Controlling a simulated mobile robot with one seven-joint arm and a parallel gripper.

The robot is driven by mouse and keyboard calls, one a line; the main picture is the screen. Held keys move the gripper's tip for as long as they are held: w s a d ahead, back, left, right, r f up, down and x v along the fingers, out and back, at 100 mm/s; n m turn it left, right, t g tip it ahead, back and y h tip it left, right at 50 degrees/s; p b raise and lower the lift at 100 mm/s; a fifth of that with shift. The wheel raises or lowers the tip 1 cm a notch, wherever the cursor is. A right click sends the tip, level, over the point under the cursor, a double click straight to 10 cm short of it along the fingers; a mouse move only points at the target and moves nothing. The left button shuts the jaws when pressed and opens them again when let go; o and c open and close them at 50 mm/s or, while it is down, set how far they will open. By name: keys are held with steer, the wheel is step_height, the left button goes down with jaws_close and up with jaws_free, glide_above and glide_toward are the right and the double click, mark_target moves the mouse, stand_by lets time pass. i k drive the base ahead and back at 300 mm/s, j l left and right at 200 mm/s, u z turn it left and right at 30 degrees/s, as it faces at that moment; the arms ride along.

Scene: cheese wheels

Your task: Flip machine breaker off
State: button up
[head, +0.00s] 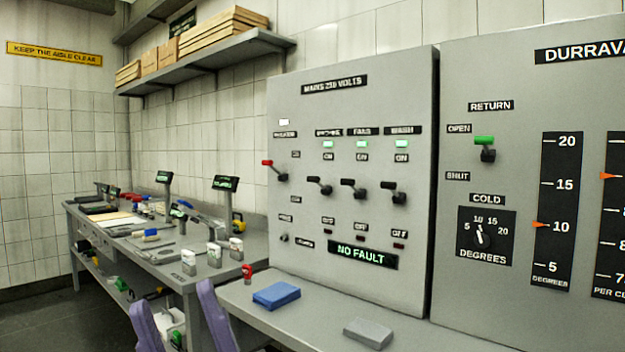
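The grey breaker panel (300,240) is headed "MAINS 250 VOLTS". The machine breaker (320,186) is a black-knobbed lever, leftmost of three alike, under a blurred label that seems to read "MACHINE". Its green lamp (328,145) is lit above an "ON" tag, and its knob points left and slightly up. The fans breaker (354,188) and wash breaker (394,192) stand to its right, also with green lamps lit. My gripper (171,293) shows as two purple fingers at the bottom left, spread apart, with nothing seen between them. It is below and left of the panel, touching no lever.
A red-knobbed lever (276,170) sits left of the breakers. A "NO FAULT" display (362,255) is below them. A blue block (276,295) and grey block (368,333) lie on the ledge in front. A cluttered bench (160,262) runs left. A control panel (470,290) stands right.

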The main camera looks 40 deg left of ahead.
mark_target(318, 183)
steer(key=u, duration=0.4)
steer(key=i+j+u, duration=0.15)
steer(key=u, duration=0.2)
steer(key=i+j+u, duration=0.2)
steer(key=u, duration=0.15)
steer(key=i+j+u, duration=0.2)
steer(key=u, duration=0.15)
steer(key=i+j+u, duration=0.1)
steer(key=i, duration=0.35)
steer(key=i+j+u, duration=0.1)
steer(key=i+j, duration=0.15)
steer(key=i, duration=0.25)
